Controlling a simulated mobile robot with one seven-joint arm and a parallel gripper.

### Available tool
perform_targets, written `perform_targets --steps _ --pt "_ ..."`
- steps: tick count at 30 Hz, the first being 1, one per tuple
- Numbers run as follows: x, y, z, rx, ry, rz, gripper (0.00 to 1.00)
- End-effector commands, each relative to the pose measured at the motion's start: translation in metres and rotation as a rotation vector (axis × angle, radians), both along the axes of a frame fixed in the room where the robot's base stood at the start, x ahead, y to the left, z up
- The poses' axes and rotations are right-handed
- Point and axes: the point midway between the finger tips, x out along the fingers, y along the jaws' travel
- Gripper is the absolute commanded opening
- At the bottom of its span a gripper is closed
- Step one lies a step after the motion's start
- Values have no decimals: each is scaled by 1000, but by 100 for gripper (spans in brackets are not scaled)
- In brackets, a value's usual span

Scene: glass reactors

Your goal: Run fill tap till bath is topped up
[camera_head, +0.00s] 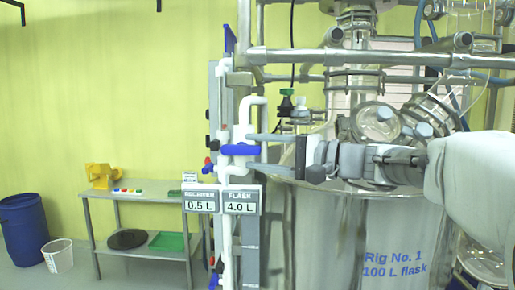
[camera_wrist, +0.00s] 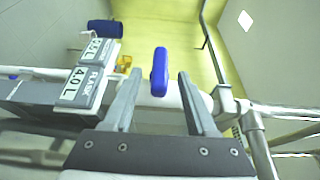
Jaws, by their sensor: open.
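My gripper (camera_head: 256,152) is open, its two fingers pointing left at a blue tap handle (camera_head: 240,150) on the white vertical pipe. In the wrist view the blue handle (camera_wrist: 159,72) stands between the fingertips of my gripper (camera_wrist: 157,76), with a gap on each side. The steel bath (camera_head: 330,235), marked "Rig No. 1 100 L flask", stands below my gripper and to its right. The water level inside it is hidden. A sign (camera_head: 240,200) reads "FLASK 4.0 L"; the one beside it (camera_head: 201,199) reads "RECEIVER 0.5 L".
Steel rails and glassware (camera_head: 370,110) crowd above the bath. More red and blue handles sit along the pipes. A steel side table (camera_head: 140,195) holds a yellow object and trays at left. A blue drum (camera_head: 24,228) and white bucket (camera_head: 58,256) stand on the floor.

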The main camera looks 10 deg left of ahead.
Motion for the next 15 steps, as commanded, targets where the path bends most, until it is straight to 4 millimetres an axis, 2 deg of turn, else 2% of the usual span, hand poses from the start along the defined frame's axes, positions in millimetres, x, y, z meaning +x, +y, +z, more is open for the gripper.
perform_targets --steps 1,6,15 --pt "3 10 1 0 0 3 57" --pt "11 31 0 -1 0 1 57" --pt "14 41 0 0 -1 -1 57"
